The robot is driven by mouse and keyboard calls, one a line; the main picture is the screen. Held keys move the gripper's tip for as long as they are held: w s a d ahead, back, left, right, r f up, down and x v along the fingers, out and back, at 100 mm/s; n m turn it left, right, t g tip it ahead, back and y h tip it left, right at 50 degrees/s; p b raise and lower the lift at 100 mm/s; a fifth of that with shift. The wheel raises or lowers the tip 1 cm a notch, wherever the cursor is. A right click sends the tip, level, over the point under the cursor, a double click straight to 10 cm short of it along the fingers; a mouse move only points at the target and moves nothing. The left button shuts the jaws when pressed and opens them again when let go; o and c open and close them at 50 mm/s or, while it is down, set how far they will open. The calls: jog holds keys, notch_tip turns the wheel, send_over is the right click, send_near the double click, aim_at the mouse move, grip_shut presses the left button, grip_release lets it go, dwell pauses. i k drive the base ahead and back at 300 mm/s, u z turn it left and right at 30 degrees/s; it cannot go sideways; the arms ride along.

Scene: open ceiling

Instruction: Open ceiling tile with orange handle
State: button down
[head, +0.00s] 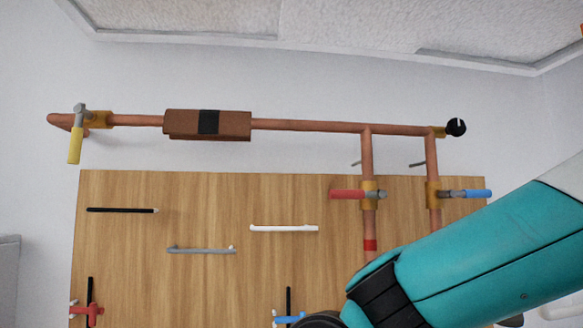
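Pale speckled ceiling tiles (350,22) in a grey metal frame show along the top of the head view. No other orange handle on a tile is in view. My teal arm reaches in from the right to the lower middle. My gripper is not in view.
Copper pipes (310,126) with yellow, red and blue valve handles run across the wall. A wooden panel (200,290) below carries bar handles and small valves. A grey box (8,280) stands at the left edge. Bare wall separates pipes and ceiling.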

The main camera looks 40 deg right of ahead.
aim_at(526, 32)
jog(key=k, duration=0.5)
jog(key=z, duration=0.45)
jog(key=i, duration=0.35)
jog(key=z, duration=1.5)
